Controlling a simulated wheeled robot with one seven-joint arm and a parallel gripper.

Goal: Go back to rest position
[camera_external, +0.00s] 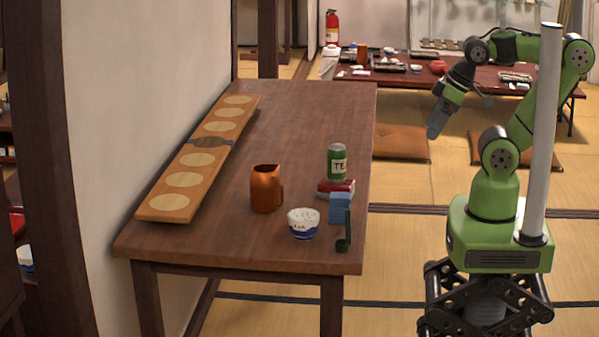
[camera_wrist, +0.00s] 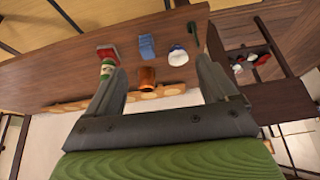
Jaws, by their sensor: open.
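My gripper (camera_external: 437,122) is raised in the air to the right of the near table (camera_external: 300,110), clear of it, pointing down. In the wrist view my gripper (camera_wrist: 160,95) is open, with nothing between its fingers. On the table stand a copper pitcher (camera_external: 266,188), a white and blue bowl (camera_external: 303,223) and a green tea can (camera_external: 337,163) on a red box (camera_external: 337,188). A blue item (camera_external: 340,207) and a dark green upright item (camera_external: 346,232) are at the table's right edge. The wrist view shows the pitcher (camera_wrist: 147,76) beyond the fingers.
A long wooden board with round pale discs (camera_external: 188,180) lies along the wall on the near table. A low table (camera_external: 460,76) with dishes stands behind my arm. Floor cushions (camera_external: 401,143) lie on the tatami. The floor between the near table and my base is clear.

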